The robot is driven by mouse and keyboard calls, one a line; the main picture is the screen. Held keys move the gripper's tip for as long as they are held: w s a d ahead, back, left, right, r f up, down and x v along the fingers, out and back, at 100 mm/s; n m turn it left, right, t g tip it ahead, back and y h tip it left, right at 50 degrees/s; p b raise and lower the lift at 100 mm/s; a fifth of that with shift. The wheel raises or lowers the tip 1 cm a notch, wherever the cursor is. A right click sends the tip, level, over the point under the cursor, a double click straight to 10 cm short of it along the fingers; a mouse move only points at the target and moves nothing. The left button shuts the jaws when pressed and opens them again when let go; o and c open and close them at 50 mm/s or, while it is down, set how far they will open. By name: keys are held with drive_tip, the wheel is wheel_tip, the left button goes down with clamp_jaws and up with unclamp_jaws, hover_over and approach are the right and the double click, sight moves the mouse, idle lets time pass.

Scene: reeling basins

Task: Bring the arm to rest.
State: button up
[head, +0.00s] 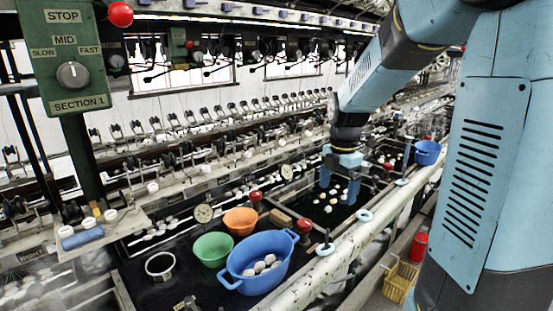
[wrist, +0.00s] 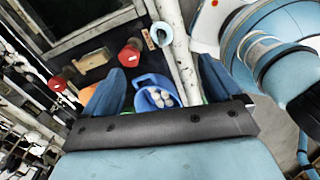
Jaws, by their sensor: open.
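My arm reaches from the upper right in the head view, its blue links folded down over the basins. My gripper (head: 338,180) hangs above the dark basin with white cocoons, partly merged with the background there. In the wrist view my gripper (wrist: 163,85) shows two blue fingers spread wide apart. It is open, with nothing held between the fingers. Beyond and between the fingers lies a blue tub (wrist: 152,85) with pale cocoons in it, some distance below.
The blue two-handled tub (head: 272,258) holds cocoons beside an orange bowl (head: 241,221) and a green bowl (head: 212,249). A pale rail (head: 325,268) runs along the basin front. A control panel (head: 66,62) stands left. A yellow crate (head: 400,281) sits low at right.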

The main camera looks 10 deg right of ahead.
drive_tip(key=s+a+r+m+t, duration=0.1)
drive_tip(key=s+r+m+t, duration=0.1)
drive_tip(key=s+r+m, duration=0.3)
drive_tip(key=s+r+m+t, duration=0.3)
drive_tip(key=s+r+m, duration=0.2)
drive_tip(key=s+m, duration=0.9)
drive_tip(key=m, duration=0.4)
drive_tip(key=shift+s+a+r, duration=0.15)
drive_tip(key=shift+s+a, duration=0.15)
drive_tip(key=shift+a, duration=0.05)
